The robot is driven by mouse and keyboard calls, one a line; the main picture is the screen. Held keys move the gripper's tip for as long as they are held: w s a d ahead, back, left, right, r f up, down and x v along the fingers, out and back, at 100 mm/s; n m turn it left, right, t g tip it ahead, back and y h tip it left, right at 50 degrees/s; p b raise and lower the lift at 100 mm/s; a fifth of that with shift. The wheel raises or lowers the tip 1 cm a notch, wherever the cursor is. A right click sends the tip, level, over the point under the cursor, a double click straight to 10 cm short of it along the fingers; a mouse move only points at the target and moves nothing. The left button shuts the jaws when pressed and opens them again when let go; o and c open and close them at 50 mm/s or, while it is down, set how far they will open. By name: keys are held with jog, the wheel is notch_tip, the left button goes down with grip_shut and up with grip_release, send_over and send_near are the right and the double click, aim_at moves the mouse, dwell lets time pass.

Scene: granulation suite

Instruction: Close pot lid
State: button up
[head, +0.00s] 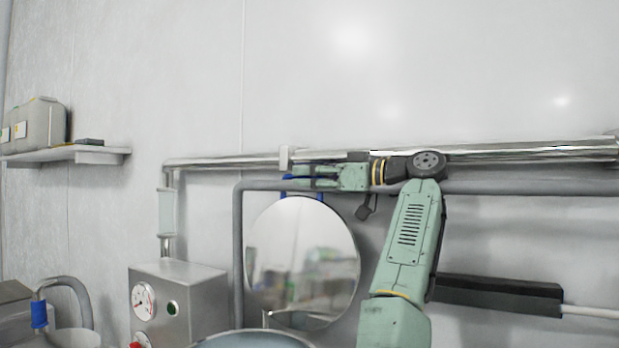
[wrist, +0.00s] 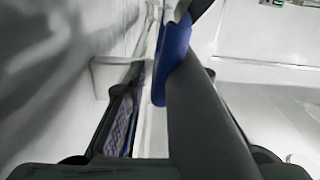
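The pot lid (head: 303,262) is a round, mirror-like disc standing raised, nearly upright, in the head view. Its blue handle (head: 301,182) is at the top edge, and a blue piece, likely this handle, shows in the wrist view (wrist: 172,60). A curved rim, likely the pot (head: 250,339), shows at the bottom edge; the rest is cut off. My gripper (head: 297,177) is at the top of the lid, close by the blue handle. Its fingers look apart in the wrist view, partly hidden by a grey pipe. I cannot tell whether it touches the handle.
A steel pipe (head: 520,152) and a grey pipe (head: 530,187) run along the wall close to my arm. A control box (head: 180,305) with a gauge stands left of the lid. A wall shelf (head: 75,153) holds a case (head: 38,125). The upper wall is clear.

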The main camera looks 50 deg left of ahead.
grip_shut()
jog(key=shift+s+f, duration=0.1)
dwell(0.6)
